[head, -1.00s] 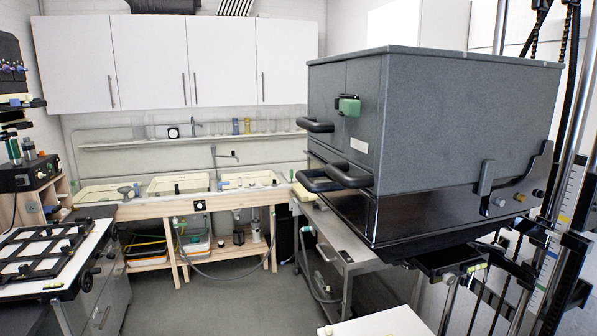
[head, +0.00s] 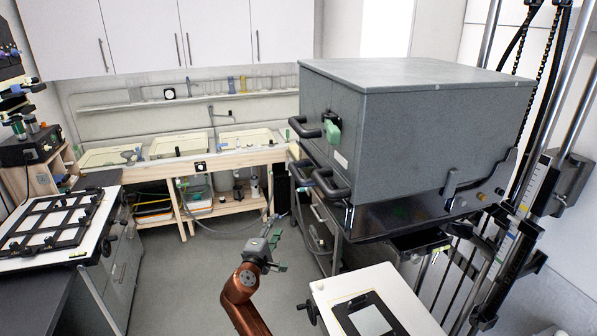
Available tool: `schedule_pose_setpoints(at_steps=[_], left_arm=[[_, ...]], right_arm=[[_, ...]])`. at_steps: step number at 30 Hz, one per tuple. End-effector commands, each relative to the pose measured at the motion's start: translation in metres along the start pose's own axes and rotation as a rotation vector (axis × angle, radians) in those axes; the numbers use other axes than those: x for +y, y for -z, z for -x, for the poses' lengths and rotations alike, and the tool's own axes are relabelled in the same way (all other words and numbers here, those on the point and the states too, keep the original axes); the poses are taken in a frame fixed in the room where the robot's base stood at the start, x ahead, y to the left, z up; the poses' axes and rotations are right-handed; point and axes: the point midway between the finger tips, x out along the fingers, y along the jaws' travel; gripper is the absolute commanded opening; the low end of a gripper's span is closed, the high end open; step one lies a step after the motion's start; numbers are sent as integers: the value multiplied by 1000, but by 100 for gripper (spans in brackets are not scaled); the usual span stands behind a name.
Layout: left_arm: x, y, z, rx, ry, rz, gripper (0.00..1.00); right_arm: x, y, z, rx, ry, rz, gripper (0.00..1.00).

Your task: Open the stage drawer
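The large grey enlarger head (head: 400,150) stands at the right of the head view. A black loop handle (head: 304,127) is on its upper front, beside a green knob (head: 332,132). Two more black handles, a left one (head: 300,172) and a right one (head: 328,183), sit lower, at the dark stage section (head: 385,217). I see no clear gap of a pulled-out drawer there. My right gripper (head: 280,251), on a copper-coloured arm, is below and left of these handles. Its fingers are apart and it touches nothing. My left gripper is out of view.
A white baseboard (head: 405,290) with a black frame (head: 368,316) is below the head. A sink bench (head: 190,165) runs along the back wall. A white board with a black grid (head: 50,228) is at left. The middle floor is clear.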

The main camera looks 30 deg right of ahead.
Motion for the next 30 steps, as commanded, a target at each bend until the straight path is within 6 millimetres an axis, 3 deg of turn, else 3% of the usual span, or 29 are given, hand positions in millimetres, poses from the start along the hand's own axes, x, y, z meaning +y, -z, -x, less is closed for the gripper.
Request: schedule_pose_setpoints(at_steps=[1,3,6,9,14,24,30], left_arm=[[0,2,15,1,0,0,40],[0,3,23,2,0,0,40],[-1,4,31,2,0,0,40],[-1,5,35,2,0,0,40],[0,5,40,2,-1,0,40],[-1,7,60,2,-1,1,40],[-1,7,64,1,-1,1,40]], right_arm=[[53,-18,9,-45,-40,-14,36],[100,-40,20,-106,-80,-21,36],[145,-66,35,-173,-115,-32,36],[167,-81,43,-212,-132,-39,36],[177,-90,36,-230,-138,-39,36],[184,-100,-14,-226,-139,-39,36],[184,-103,-28,-225,-138,-41,36]])
